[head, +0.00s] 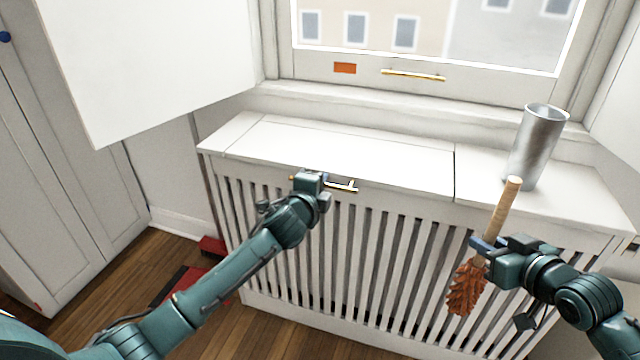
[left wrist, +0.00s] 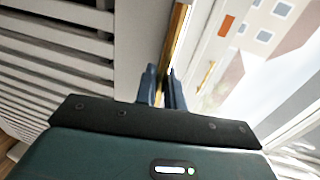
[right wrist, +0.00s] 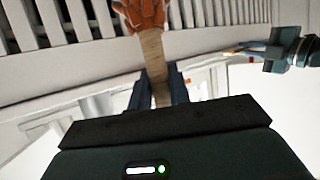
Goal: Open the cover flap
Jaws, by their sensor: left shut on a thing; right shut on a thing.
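The white cover flap (head: 350,152) lies flat in the top of the slatted radiator cover, level with the fixed panels on both sides. A brass handle (head: 345,186) sits at its front edge. My left gripper (head: 318,180) is at the left part of this handle and shut on it. In the left wrist view the fingers (left wrist: 163,85) are close on both sides of the brass bar (left wrist: 179,35). My right gripper (head: 484,245) is shut on the wooden handle of a brush (head: 505,205) with a brown-orange head. The brush also shows in the right wrist view (right wrist: 152,55), between the fingers.
A grey metal vase (head: 536,145) stands on the fixed panel right of the flap. Behind is a window with a brass handle (head: 413,75) and an orange label (head: 344,68). An open white shutter (head: 150,60) hangs at upper left. The flap's top is clear.

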